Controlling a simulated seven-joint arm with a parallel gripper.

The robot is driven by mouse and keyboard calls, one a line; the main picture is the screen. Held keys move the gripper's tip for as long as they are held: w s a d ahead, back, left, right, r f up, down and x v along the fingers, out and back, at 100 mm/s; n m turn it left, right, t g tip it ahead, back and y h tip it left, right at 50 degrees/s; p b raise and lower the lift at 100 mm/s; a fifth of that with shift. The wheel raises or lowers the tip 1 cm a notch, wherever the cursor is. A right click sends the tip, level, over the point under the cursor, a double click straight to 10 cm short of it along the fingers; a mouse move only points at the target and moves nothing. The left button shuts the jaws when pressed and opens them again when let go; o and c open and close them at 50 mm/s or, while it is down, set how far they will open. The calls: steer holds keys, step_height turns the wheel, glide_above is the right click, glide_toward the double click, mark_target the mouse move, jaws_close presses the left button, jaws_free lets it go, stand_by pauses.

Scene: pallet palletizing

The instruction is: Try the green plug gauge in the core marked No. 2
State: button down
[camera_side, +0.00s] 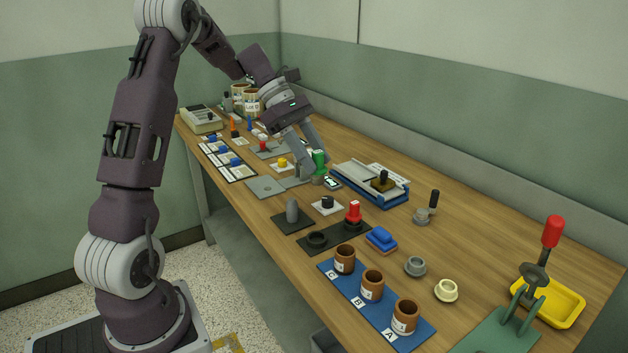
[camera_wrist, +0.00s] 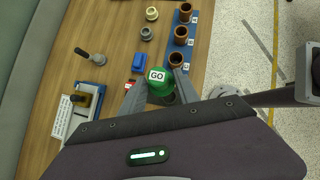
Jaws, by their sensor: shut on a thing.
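The green plug gauge (camera_side: 319,157) is held upright between the fingers of my gripper (camera_side: 315,165), above the middle of the bench. In the wrist view its round green top (camera_wrist: 158,90), marked GO, sits between the two fingers (camera_wrist: 156,82). Its lower end is partly hidden by a finger, so I cannot tell its gap to the bench. Three brown cores (camera_side: 372,285) stand upright on a blue mat (camera_side: 426,331) marked A, B and C, well apart from the gauge. White labels on the cores are too small to read. The cores also show in the wrist view (camera_wrist: 181,36).
A blue-framed fixture (camera_side: 349,186) stands right of the gripper. A red-handled press (camera_side: 551,232) stands near right.

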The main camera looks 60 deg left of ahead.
steer(key=d+m+g, duration=0.6)
steer(key=d+m, duration=0.3)
steer(key=d, duration=1.1)
step_height(320, 180, down, 10)
steer(key=shift+w, duration=0.4)
steer(key=shift+f, duration=0.15)
steer(key=shift+f, duration=0.25)
steer(key=shift+f, duration=1.1)
stand_by(1.5)
steer(key=shift+r, duration=0.1)
stand_by(0.8)
step_height(320, 180, up, 7)
stand_by(0.8)
